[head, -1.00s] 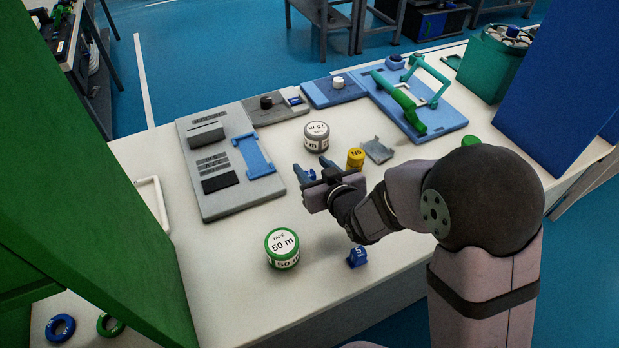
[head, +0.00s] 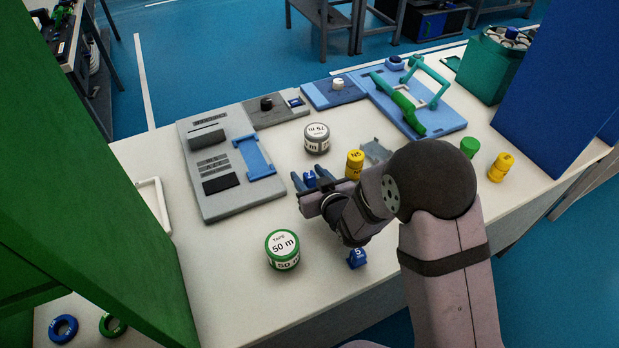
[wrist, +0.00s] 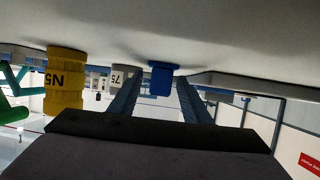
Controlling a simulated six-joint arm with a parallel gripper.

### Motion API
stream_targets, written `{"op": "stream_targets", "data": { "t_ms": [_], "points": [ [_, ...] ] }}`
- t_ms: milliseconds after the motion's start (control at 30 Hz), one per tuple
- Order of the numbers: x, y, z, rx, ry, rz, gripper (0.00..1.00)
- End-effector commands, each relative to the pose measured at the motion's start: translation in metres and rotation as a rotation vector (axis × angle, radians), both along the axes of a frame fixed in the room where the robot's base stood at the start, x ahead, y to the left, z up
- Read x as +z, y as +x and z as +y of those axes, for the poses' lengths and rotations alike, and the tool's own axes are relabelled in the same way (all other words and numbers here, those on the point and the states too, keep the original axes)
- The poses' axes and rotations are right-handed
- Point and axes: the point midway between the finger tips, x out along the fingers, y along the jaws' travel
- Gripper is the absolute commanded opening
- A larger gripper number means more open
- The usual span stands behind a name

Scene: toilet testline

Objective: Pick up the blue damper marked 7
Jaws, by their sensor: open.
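A small blue damper (head: 309,177) stands on the white table between the fingers of my gripper (head: 309,180). Its mark is not readable. In the wrist view, which is upside down, the blue damper (wrist: 160,77) sits between the two blue fingertips of my gripper (wrist: 159,86), with the fingers open on either side. I cannot tell whether a finger touches it. A second blue damper (head: 357,258), marked 5, stands nearer the table's front edge, beside my arm.
A yellow NS piece (head: 355,164) stands just right of my gripper, with a grey 75 m tape roll (head: 317,138) behind. A green 50 m tape roll (head: 282,250) stands in front, left. A grey panel (head: 215,190) lies to the left. Free table lies around the green roll.

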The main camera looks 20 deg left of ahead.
Motion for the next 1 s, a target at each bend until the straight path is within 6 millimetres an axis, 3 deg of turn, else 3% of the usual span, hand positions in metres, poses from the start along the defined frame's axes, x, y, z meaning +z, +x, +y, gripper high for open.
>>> {"op": "stream_targets", "data": {
  "t_ms": [267,400,467,1000],
  "points": [
    [-0.001,0.001,0.001,0.0,0.0,0.0,0.44],
    [-0.001,0.001,0.001,0.0,0.0,0.0,0.1],
    [-0.001,0.001,0.001,0.0,0.0,0.0,0.0],
    [0.01,0.002,0.002,0.0,0.002,-0.002,0.0]
  ]
}}
